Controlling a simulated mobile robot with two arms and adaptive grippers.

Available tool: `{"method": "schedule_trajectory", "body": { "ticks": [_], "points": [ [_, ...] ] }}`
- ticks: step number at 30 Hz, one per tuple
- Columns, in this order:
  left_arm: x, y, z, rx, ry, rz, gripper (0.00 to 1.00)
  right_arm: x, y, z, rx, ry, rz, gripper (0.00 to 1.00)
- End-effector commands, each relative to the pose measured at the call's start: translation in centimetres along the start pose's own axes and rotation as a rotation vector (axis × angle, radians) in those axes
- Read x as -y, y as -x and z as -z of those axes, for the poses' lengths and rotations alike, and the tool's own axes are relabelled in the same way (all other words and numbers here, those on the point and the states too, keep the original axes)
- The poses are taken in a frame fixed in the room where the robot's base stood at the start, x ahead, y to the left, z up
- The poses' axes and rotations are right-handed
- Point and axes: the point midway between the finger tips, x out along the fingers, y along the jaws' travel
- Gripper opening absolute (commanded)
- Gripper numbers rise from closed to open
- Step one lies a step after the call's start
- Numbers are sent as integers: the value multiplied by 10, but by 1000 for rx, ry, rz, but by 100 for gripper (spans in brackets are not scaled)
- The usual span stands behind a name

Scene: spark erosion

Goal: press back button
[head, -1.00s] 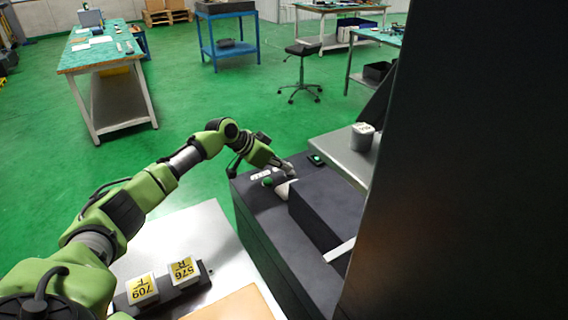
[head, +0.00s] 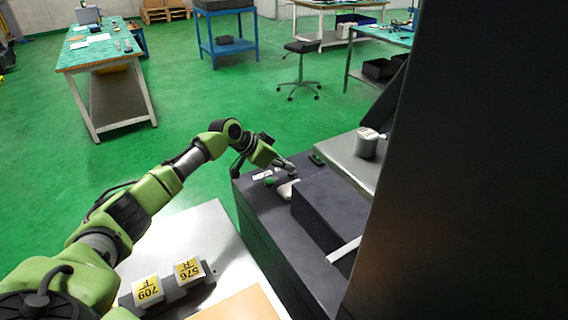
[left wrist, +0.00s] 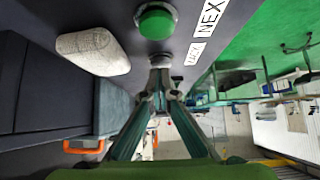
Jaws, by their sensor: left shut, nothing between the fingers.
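A round green button (head: 269,181) stands on top of the dark machine cabinet (head: 246,200); it is large in the left wrist view (left wrist: 156,21). A white label reading "NEX", cut off by the frame edge (left wrist: 210,14), and a smaller label (left wrist: 196,52) lie beside it. No back marking is readable, so I cannot tell which button is the back one. My left gripper (left wrist: 160,64) is shut and empty, with its tips close to the green button; contact cannot be told. In the head view the left gripper (head: 287,168) is over the cabinet top. My right gripper is not in view.
A pale rounded block (left wrist: 93,51) lies beside the button. Another small green-topped part (head: 317,159) sits farther back. A metal shelf (head: 350,160) holds a grey cylinder (head: 367,143). A tall dark panel (head: 460,180) fills the right.

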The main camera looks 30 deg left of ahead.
Motion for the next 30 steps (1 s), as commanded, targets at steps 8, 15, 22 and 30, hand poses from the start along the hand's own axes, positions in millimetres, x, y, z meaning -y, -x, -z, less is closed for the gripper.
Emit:
{"method": "schedule_trajectory", "body": {
  "ticks": [8,15,22,30],
  "points": [
    [-1,51,19,-15,-5,12,0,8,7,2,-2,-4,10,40],
    [-2,96,21,-17,-3,10,0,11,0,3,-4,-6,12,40],
    [-2,112,22,-17,-2,9,0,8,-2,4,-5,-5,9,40],
    [-2,113,22,-19,-1,9,0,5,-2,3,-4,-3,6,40]
  ]
}}
